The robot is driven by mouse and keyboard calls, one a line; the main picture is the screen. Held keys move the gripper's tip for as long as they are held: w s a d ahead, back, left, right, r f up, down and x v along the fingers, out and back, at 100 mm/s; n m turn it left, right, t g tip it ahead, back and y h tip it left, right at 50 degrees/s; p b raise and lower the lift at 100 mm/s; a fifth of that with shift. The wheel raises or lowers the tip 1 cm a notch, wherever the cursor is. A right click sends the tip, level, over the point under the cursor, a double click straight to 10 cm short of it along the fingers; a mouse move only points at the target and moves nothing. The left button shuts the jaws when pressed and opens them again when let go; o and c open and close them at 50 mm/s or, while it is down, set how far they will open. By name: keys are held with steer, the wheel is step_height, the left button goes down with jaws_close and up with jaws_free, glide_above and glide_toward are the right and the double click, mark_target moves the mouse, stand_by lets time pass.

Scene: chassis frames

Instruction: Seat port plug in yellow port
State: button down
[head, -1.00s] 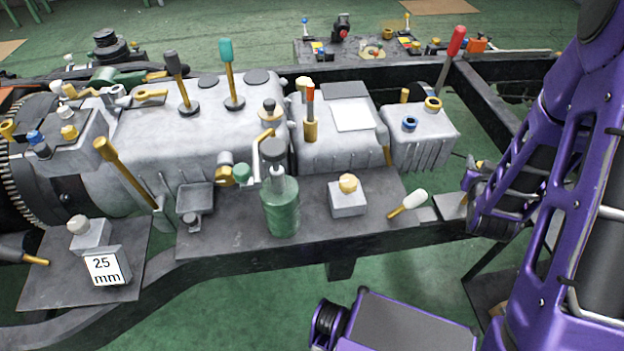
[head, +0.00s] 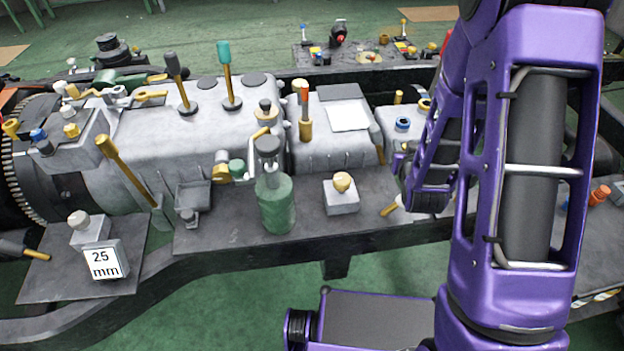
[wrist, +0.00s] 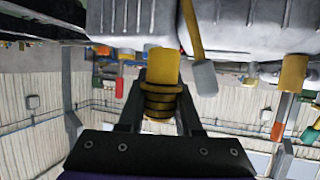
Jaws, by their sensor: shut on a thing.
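A yellow ribbed plug (wrist: 163,98) shows in the wrist view between the two dark fingers of my gripper (wrist: 162,84), which is shut on it. In the head view, a grey box at the right end of the machine carries a yellow-ringed port (head: 424,104) and a blue-ringed port (head: 402,123). My arm covers part of that box and the right edge of the yellow port. My gripper is mostly hidden in the head view, near the front of the box. The plug is apart from the yellow port. In the wrist view, a grey finned housing (wrist: 135,18) lies just beyond the plug.
A green bottle (head: 275,203) and a yellow-knobbed block (head: 341,194) stand on the front plate. Open floor lies in front.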

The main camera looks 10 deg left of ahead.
stand_by(0.4)
steer(key=w+r+n+y, duration=0.1)
steer(key=w, duration=0.4)
steer(key=w+r+n+y, duration=0.1)
steer(key=w, duration=0.5)
steer(key=w+r+y, duration=0.1)
steer(key=w, duration=0.4)
steer(key=shift+w+r+n, duration=0.1)
steer(key=shift+w+n, duration=0.05)
steer(key=shift+n, duration=0.25)
steer(key=w+d+r, duration=0.4)
steer(key=w+d, duration=0.4)
steer(key=w, duration=0.2)
steer(key=shift+g+y, duration=0.3)
steer(key=shift+y, duration=0.1)
steer(key=f, duration=0.3)
steer(key=f+b, duration=0.1)
steer(key=f, duration=0.5)
steer(key=shift+d+f, duration=0.25)
steer(key=shift+f, duration=0.1)
steer(key=shift+f+b, duration=0.1)
steer(key=shift+b, duration=0.2)
